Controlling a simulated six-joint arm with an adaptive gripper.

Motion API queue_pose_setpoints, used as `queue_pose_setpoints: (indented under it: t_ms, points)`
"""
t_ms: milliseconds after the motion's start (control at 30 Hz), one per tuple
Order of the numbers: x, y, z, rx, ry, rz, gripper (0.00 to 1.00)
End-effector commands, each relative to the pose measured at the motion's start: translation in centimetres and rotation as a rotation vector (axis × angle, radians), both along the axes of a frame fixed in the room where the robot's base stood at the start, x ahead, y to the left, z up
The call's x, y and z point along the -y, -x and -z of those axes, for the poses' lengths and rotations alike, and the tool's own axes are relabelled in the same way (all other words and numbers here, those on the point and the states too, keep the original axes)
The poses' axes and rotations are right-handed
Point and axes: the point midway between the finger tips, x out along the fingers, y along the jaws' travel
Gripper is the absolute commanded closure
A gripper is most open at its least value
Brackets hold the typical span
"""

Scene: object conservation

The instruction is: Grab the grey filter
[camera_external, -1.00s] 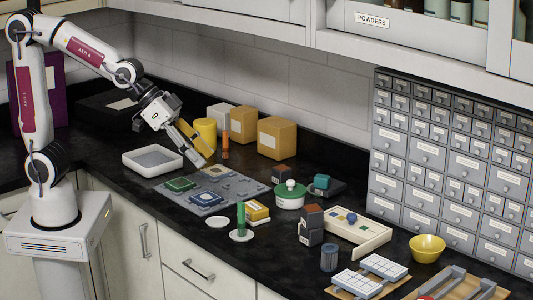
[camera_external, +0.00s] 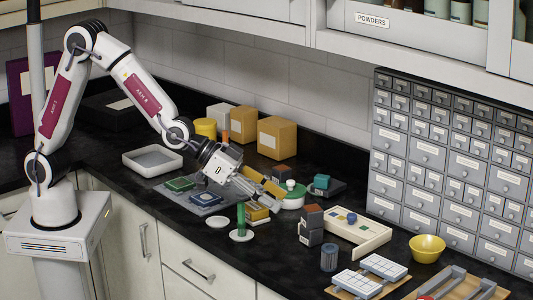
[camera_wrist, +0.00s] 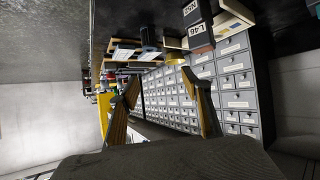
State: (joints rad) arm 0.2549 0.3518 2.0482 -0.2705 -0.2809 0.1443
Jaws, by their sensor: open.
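The grey filter is most likely the small dark grey ribbed cylinder (camera_external: 329,257), standing upright on the black counter in front of the dark labelled blocks. In the wrist view a dark grey cylinder (camera_wrist: 148,38), probably the same one, shows above the fingers. My gripper (camera_external: 268,192) is open and empty, above the counter near the green-lidded pot, to the left of and behind the cylinder. In the wrist view the two fingers (camera_wrist: 160,86) stand apart with nothing between them.
Stacked dark blocks (camera_external: 311,226) stand close behind the cylinder. A wooden tray (camera_external: 372,246) lies behind it to the right, and white gridded plates (camera_external: 355,281) lie in front to the right. A yellow bowl (camera_external: 427,247) stands farther right. Bare counter (camera_external: 290,265) lies left of the cylinder.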

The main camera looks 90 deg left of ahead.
Motion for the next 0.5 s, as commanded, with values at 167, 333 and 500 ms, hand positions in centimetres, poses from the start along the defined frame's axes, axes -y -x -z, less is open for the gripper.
queue_pose_setpoints:
  t_ms: [167,333,500]
  points:
    - [1.3,-2.4,2.6,0.040,-0.007,-0.007,0.52]
    - [2.4,-4.3,4.9,0.083,-0.015,-0.016,0.52]
    - [3.4,-5.8,7.3,0.124,-0.026,-0.026,0.52]
